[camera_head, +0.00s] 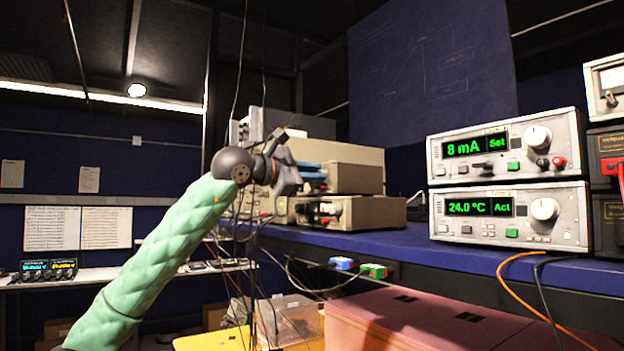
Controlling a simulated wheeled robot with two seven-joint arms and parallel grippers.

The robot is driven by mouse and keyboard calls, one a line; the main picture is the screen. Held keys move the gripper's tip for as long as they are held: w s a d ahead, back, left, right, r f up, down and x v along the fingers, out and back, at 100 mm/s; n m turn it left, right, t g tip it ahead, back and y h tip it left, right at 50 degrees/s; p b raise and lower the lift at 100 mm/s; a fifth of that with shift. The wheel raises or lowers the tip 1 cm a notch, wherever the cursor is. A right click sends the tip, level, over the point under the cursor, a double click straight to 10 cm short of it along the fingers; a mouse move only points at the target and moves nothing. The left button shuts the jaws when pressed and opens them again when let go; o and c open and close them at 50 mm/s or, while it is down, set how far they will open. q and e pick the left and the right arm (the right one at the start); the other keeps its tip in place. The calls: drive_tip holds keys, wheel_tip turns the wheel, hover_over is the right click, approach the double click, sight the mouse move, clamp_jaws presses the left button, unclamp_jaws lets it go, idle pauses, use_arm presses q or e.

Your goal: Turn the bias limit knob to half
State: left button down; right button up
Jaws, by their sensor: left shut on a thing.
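The upper grey instrument (508,145) on the right shows a green "8 mA" and "Set" on its display (475,144). It has a large white round knob (538,137); I cannot read a bias limit label on any knob. My left arm is in a green padded sleeve. My left gripper (290,178), dark and seen from behind, is at the front of the beige instrument stack (350,178), well left of the white knob. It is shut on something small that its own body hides. My right gripper is not in view.
Below the upper instrument, another one (510,215) reads "24.0 °C" and "Act". The blue bench top (420,250) is mostly clear between stacks. Loose cables hang near my gripper, and orange and black leads cross the bench edge. A pink case (400,320) stands below.

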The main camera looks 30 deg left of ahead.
use_arm(q)
drive_tip(key=m+b, duration=0.1)
drive_tip(key=m, duration=0.7)
drive_tip(key=shift+b, duration=0.3)
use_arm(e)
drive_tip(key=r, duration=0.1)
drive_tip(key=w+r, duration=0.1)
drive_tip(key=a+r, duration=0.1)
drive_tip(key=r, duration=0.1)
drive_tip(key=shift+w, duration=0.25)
use_arm(q)
drive_tip(key=shift+m, duration=0.4)
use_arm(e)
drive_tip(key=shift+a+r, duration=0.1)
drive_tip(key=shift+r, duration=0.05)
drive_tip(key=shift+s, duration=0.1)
use_arm(q)
drive_tip(key=c, duration=1.4)
unclamp_jaws()
drive_tip(key=shift+o, duration=0.2)
drive_tip(key=shift+w+d+f, duration=0.1)
drive_tip(key=shift+d, duration=0.05)
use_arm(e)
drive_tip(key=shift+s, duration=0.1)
use_arm(q)
drive_tip(key=shift+f, duration=0.1)
drive_tip(key=shift+n, duration=0.3)
